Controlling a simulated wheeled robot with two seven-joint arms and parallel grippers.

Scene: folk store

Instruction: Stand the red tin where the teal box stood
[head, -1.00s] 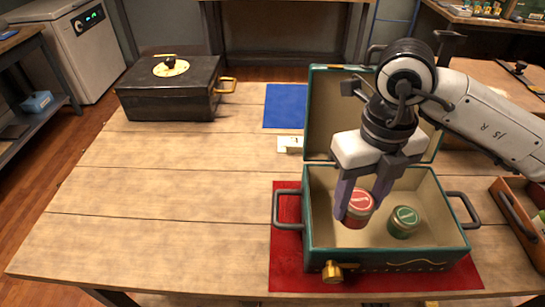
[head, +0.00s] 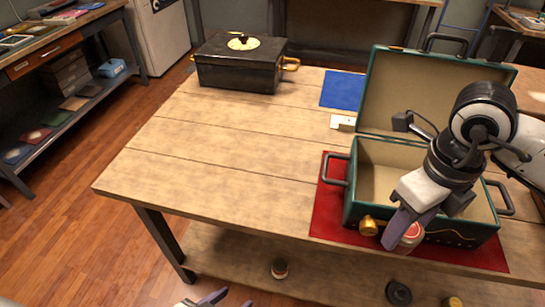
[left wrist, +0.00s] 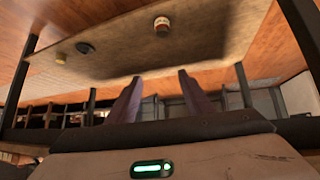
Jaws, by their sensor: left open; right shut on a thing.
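The red tin (head: 411,236), with a pale red lid, is held in my right gripper (head: 406,230), which is shut on it. In the head view it overlaps the front wall of the open dark teal case (head: 368,190); its height above the table is hard to tell. I see no separate teal box on the table. The green tin in the case is hidden behind my right arm. My left gripper (head: 226,300) is open and empty at the bottom edge, off the table's front; its fingers also show in the left wrist view (left wrist: 155,85).
The case stands on a red mat (head: 327,222). A blue mat (head: 342,90) lies behind, and a black box (head: 240,72) stands back left. The table's left half is clear. Below, a lower shelf (head: 225,250) holds a small tin (head: 280,268) and a dark round thing (head: 398,292).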

